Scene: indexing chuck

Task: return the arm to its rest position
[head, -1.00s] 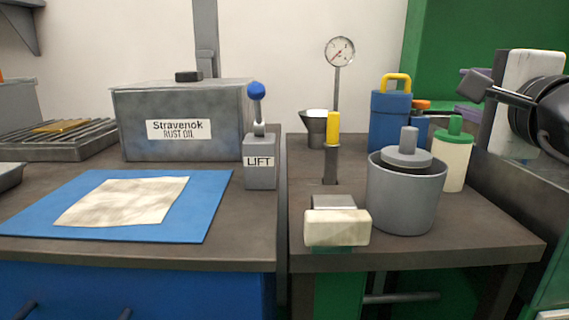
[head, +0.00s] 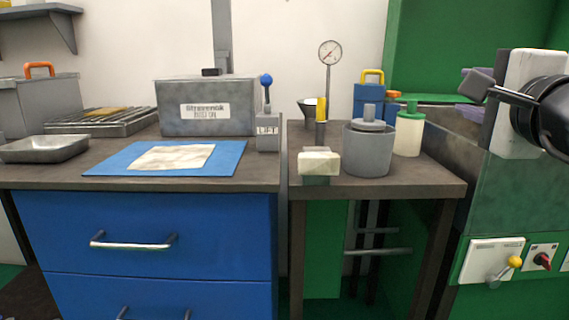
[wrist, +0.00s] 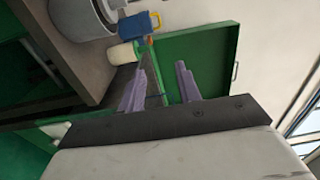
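My gripper (wrist: 158,82) shows in the wrist view with its two purple-grey fingers spread apart and nothing between them. In the head view, part of my arm's end (head: 520,100) is at the right edge, a white block with a black round joint. It is held up in the air, right of the bench and in front of the green cabinet. Its fingers are partly hidden there. The rest of my arm lies outside the head view.
A dark bench holds a grey pot (head: 368,152), a cream jar (head: 409,133), a blue can (head: 367,100) and a dial gauge (head: 330,53). Left are a rust oil tank (head: 205,122), a blue mat (head: 228,160) and a lift lever (head: 268,140). A control panel (head: 490,262) sits low right.

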